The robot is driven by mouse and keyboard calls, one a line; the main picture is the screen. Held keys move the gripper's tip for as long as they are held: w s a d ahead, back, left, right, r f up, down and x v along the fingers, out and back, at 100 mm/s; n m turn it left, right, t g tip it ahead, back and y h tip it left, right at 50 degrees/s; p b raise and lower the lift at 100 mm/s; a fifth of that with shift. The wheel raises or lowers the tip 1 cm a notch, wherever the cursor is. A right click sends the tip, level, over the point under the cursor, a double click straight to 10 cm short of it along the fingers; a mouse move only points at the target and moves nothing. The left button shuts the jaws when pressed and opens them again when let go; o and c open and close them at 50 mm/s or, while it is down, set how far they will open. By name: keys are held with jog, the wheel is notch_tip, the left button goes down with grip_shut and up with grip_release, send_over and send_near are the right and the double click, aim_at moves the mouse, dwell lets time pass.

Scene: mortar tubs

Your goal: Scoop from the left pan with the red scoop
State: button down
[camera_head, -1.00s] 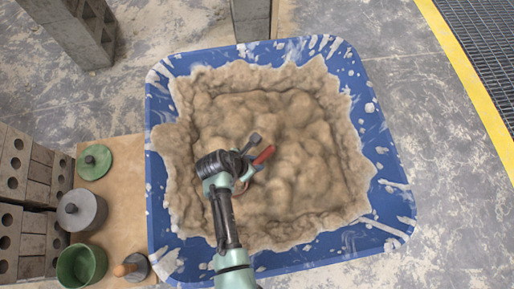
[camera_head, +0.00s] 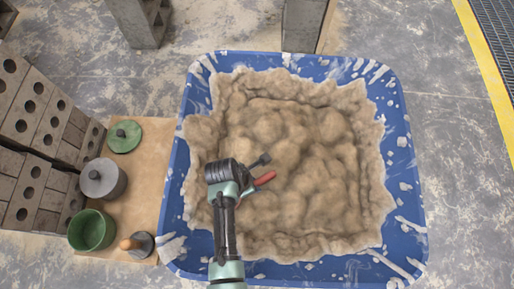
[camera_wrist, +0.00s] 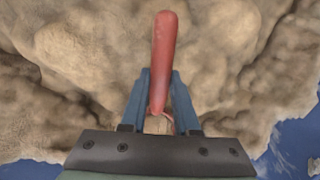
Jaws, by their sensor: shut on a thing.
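A blue tub (camera_head: 405,165) filled with lumpy tan mortar (camera_head: 310,170) takes up the middle and right of the head view. My gripper (camera_head: 256,172) is over the left part of the mortar. It is shut on the red scoop (camera_head: 265,179), whose red handle sticks out to the right. In the wrist view the red handle (camera_wrist: 164,60) stands up between the two blue fingers of my gripper (camera_wrist: 160,100), with mortar behind it. The bowl of the scoop is mostly hidden, so I cannot tell what it holds or whether it touches the mortar.
Left of the tub, a brown board (camera_head: 150,185) holds a green lid (camera_head: 124,136), a grey lidded pot (camera_head: 102,180), a green pot (camera_head: 92,231) and a wooden-knobbed tool (camera_head: 138,244). Hollow bricks (camera_head: 35,115) stack at far left. A block post (camera_head: 303,25) stands behind the tub.

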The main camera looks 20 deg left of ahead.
notch_tip(320, 180, up, 2)
jog(key=g+y+p, duration=0.2)
jog(key=p, duration=0.1)
jog(key=shift+a, duration=0.1)
jog(key=shift+s+a+r+g+y+p, duration=0.1)
jog(key=shift+r+g+y+p, duration=0.25)
jog(key=shift+p, duration=0.2)
notch_tip(320, 180, up, 10)
jog(key=p, duration=0.9)
jog(key=shift+w+d+p, duration=0.35)
jog(key=shift+w+d, duration=0.05)
jog(key=shift+d, duration=0.05)
jog(key=shift+r, duration=0.1)
